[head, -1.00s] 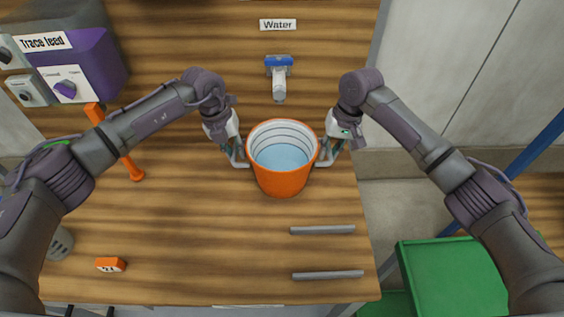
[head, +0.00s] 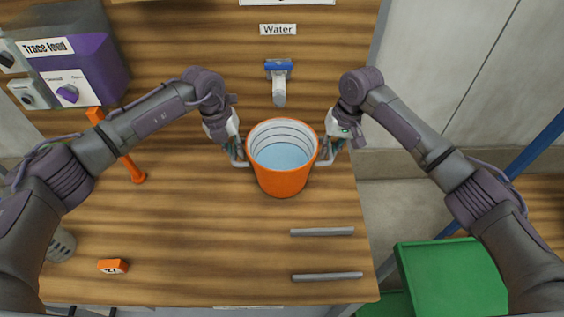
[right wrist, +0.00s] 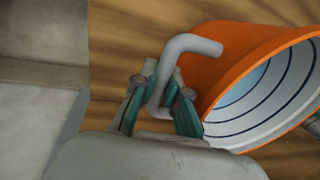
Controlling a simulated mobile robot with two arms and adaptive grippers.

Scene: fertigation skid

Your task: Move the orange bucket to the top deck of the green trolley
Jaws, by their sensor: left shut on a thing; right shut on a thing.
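The orange bucket (head: 282,181) is upright over the middle of the wooden bench, with light blue liquid and dark ring lines inside. It also shows in the right wrist view (right wrist: 226,58). My left gripper (head: 238,156) is shut on the bucket's left side handle. My right gripper (head: 328,156) is shut on its right side handle; in the right wrist view its teal fingers (right wrist: 160,104) close around the grey bent handle (right wrist: 187,46). I cannot tell whether the bucket touches the bench. The green trolley (head: 452,278) stands at the lower right, partly hidden by my right arm.
A blue-handled tap (head: 279,80) under a "Water" label is behind the bucket. Two grey bars (head: 322,232) lie on the bench front right. An orange hammer-like tool (head: 133,168), a small orange block (head: 113,267) and a purple control box (head: 86,68) are at left.

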